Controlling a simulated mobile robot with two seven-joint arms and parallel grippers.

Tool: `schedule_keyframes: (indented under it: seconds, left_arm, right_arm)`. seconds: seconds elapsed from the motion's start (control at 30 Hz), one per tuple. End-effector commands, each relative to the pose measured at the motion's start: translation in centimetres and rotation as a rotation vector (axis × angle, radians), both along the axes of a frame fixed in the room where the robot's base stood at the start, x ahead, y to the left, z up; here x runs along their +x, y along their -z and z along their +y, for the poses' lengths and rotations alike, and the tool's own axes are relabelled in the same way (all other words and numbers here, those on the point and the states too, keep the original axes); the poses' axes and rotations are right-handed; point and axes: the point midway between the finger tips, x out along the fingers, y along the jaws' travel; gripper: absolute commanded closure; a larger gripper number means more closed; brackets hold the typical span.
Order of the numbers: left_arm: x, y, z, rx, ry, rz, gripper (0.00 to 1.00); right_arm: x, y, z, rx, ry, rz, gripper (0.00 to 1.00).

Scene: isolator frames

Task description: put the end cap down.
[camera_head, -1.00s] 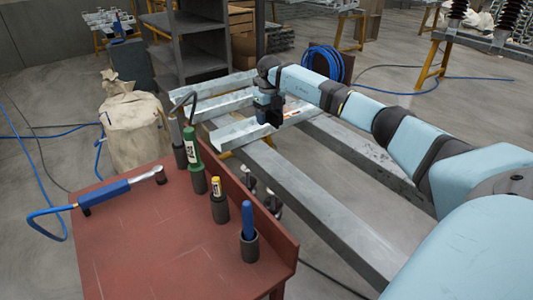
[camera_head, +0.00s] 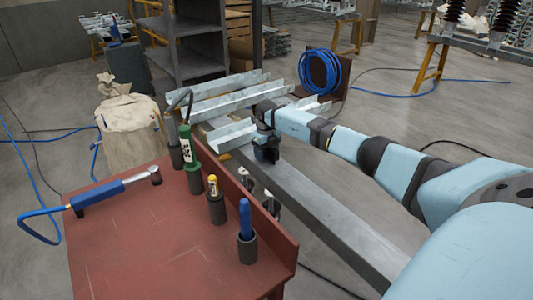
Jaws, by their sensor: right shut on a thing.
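The end cap appears to be the nearest pale metal channel piece (camera_head: 232,135), lying crosswise over the ends of the long grey beams. Its right part (camera_head: 313,104) shows beyond my arm, and its middle is hidden by my wrist. My right gripper (camera_head: 267,154) points down at the middle of this piece, shut on it. The fingertips are dark and small, so the grip itself is hard to see. I cannot tell whether the piece rests on the beams or is slightly above them. My left gripper is out of view.
A red table (camera_head: 150,240) at front left carries a blue-handled torque wrench (camera_head: 115,188) and several tools in dark holders. Two more metal channels (camera_head: 235,100) lie behind the piece. A long grey beam (camera_head: 325,210) runs toward me. A sack (camera_head: 130,130) stands left; a blue hose coil (camera_head: 320,70) stands behind.

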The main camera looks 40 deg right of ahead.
Motion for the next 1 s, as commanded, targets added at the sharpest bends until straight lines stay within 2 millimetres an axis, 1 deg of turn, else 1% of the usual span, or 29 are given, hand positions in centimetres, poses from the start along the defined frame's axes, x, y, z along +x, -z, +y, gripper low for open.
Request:
schedule_keyframes:
  seconds: [0.13,0.27,0.3,0.37,0.4,0.63,0.77,0.87,1.0]
  left_arm:
    - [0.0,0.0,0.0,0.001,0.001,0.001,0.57]
    - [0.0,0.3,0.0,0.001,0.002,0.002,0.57]
    - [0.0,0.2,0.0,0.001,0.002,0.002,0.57]
    - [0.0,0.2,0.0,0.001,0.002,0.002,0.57]
    - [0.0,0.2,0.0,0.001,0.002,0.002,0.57]
    - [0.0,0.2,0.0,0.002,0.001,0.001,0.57]
    - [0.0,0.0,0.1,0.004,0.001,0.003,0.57]
    - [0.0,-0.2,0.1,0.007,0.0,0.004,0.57]
    - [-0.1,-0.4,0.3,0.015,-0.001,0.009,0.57]
  right_arm:
    - [0.0,-0.1,0.0,0.0,0.0,-0.001,0.62]
    - [0.0,0.3,0.0,0.0,0.0,0.0,0.62]
    - [0.0,0.3,0.0,0.0,0.0,0.0,0.32]
    - [0.0,0.2,0.0,0.0,0.0,0.0,0.18]
    - [0.0,0.2,0.0,0.0,0.0,0.0,0.13]
    - [0.0,0.2,0.0,0.0,0.0,0.0,0.13]
    - [0.0,-0.5,0.0,0.0,0.0,-0.002,0.13]
    - [0.1,-2.0,-0.1,0.0,0.001,-0.003,0.13]
    - [0.1,-5.0,-0.1,-0.001,0.0,-0.004,0.13]
